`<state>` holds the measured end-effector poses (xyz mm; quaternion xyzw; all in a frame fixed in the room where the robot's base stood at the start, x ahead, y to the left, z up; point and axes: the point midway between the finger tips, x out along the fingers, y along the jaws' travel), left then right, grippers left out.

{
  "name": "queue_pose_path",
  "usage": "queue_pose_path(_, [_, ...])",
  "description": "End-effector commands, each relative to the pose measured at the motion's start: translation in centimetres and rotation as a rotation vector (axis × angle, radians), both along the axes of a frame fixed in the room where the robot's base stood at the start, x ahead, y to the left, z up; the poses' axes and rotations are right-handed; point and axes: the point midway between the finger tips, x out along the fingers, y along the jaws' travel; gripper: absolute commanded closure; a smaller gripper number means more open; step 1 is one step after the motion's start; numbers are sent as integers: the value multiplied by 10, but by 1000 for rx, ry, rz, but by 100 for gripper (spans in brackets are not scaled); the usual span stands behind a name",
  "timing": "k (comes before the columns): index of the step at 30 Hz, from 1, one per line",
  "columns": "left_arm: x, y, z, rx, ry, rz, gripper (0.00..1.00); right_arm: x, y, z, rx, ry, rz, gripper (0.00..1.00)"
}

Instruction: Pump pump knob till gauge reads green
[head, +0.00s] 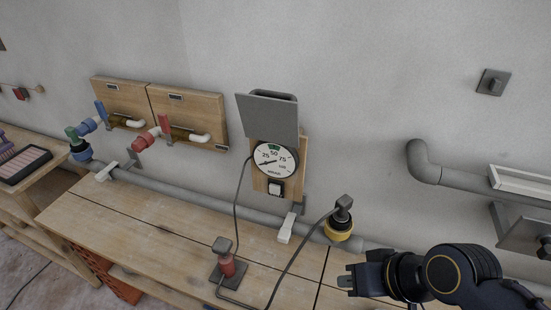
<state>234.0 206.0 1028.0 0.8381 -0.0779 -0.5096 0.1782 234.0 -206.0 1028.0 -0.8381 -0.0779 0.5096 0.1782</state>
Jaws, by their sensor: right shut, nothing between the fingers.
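The round white gauge (274,160) hangs on a wooden board on the wall, with numbers 25, 50 and 75 and a green patch at its top by 50. Its dark needle points left and slightly down, below 25, outside the green. A small pump with a red body (227,267) and a grey knob (222,245) on top stands on a dark plate on the bench. A dark hose runs from it up towards the gauge. My right gripper (347,282) is shut and empty, right of the pump and apart from it. My left gripper is out of view.
A yellow-collared pipe fitting (338,233) with a black top and hose stands between pump and gripper, further back. A grey pipe (190,190) runs along the wall with white-handled levers. The wooden bench (150,225) is clear left of the pump. Valve boards (190,115) hang left.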

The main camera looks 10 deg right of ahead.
Motion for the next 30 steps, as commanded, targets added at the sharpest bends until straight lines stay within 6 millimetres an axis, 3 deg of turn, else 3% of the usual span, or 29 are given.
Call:
queue_pose_path(1, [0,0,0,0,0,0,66,0,0,0,0,0,0,100])
queue_pose_path(9, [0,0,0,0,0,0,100,0,0,0,0,0,0,100])
queue_pose_path(30, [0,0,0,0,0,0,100,0,0,0,0,0,0,100])
